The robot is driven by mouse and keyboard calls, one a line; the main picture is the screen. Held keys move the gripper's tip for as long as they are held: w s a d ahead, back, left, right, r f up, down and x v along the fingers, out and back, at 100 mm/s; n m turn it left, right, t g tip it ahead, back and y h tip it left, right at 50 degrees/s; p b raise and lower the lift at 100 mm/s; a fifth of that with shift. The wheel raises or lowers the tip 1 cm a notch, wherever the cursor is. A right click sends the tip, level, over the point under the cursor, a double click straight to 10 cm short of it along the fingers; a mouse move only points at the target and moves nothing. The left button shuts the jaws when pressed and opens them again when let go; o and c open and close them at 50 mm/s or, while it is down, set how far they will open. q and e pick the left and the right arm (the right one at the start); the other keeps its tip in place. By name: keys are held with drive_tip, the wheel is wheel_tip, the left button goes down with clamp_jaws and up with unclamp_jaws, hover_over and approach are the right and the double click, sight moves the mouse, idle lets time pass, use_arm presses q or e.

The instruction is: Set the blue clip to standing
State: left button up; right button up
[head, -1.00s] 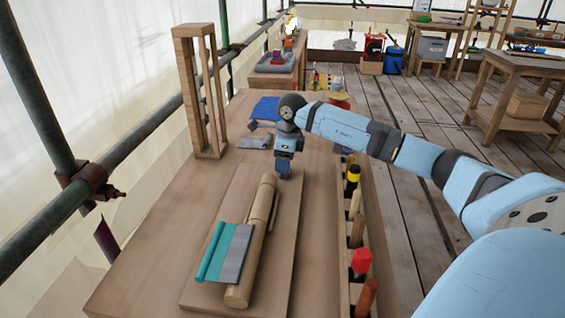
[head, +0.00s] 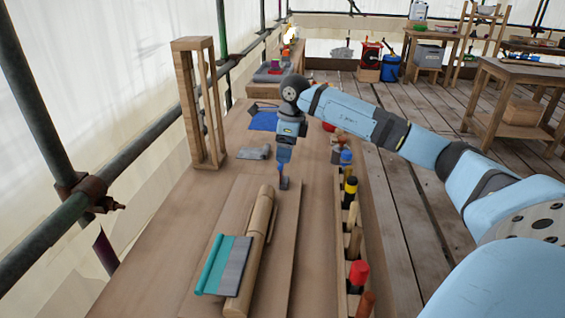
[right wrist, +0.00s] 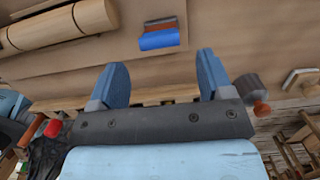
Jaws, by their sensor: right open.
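The blue clip (right wrist: 159,40) shows in the right wrist view as a small blue piece with a reddish-brown and grey part behind it. In the head view the small clip (head: 284,184) is on the wooden bench just below my right gripper's tips. It is too small there to tell whether it stands or lies. My right gripper (head: 284,160) points down above it. In the right wrist view the two blue fingers of this gripper (right wrist: 161,63) are wide apart with nothing between them, and the clip is beyond the tips. My left gripper is not in view.
A wooden board on the bench bears a light wooden pole (head: 252,250) and a teal and grey sheet (head: 222,264). A tool rack (head: 342,250) with several handles runs along the right edge. A wooden frame (head: 185,100) stands at the left, with blue cloth (head: 263,121) farther back.

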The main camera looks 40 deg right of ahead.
drive_tip(key=r, duration=0.5)
drive_tip(key=shift+s+d+r+p, duration=0.25)
drive_tip(key=shift+s+r+p, duration=0.05)
